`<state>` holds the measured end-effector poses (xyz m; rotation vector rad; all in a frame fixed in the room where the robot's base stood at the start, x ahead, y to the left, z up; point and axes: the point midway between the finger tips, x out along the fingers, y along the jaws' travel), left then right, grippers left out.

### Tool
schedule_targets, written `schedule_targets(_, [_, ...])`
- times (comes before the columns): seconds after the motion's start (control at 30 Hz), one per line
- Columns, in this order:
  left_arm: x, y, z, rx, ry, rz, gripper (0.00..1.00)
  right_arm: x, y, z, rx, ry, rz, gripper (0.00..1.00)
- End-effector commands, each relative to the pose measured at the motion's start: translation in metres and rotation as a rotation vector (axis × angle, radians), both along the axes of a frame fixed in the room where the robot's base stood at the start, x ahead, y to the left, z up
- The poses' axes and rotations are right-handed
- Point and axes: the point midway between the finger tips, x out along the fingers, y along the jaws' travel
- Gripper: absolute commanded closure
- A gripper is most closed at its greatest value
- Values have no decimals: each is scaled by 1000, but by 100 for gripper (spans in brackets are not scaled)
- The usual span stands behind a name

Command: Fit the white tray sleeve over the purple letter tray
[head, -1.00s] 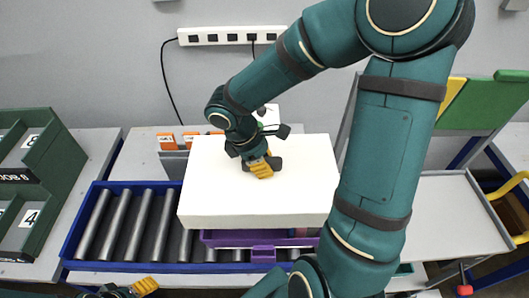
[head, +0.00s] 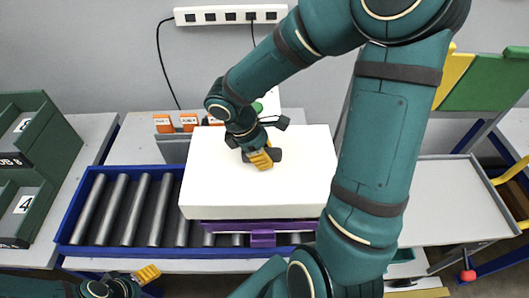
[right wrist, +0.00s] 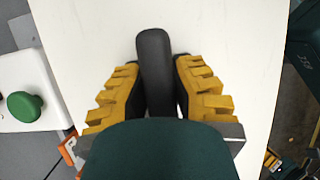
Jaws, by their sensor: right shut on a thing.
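The white tray sleeve (head: 235,190) is a large white box shape, roughly level, over the purple letter tray. Only the tray's purple front with its tab (head: 263,238) shows below the sleeve's front edge; the rest of the tray is hidden. My right gripper (head: 262,158) is shut on the dark handle on top of the sleeve. In the right wrist view the handle (right wrist: 154,70) stands between the yellow fingers, with the white top (right wrist: 220,35) around it. My left gripper (head: 147,274) is low at the left, away from both; its opening is unclear.
The tray is at the blue-framed roller conveyor (head: 68,226). A green numbered rack (head: 62,150) stands at the left, and orange-tabbed dividers (head: 175,148) behind the sleeve. A power strip (head: 230,15) is on the wall. A grey table (head: 455,205) lies at the right.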

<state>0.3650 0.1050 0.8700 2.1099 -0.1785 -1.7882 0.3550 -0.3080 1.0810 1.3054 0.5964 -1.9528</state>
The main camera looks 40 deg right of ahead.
Motion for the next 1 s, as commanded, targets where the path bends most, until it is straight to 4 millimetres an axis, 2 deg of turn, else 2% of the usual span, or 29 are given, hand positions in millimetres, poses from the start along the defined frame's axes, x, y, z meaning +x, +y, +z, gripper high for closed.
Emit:
schedule_targets(0.1, [0,0,-14,2,0,0,32,0,0,-14,0,-1,0,100])
schedule_targets(0.4, [0,-2,-36,7,3,0,32,0,0,-37,0,-1,0,100])
schedule_targets(0.6, [0,-2,-42,8,3,-1,32,0,0,-44,0,-1,0,100])
schedule_targets(1.0, [0,-2,-43,8,3,-1,32,0,0,-45,0,-1,0,100])
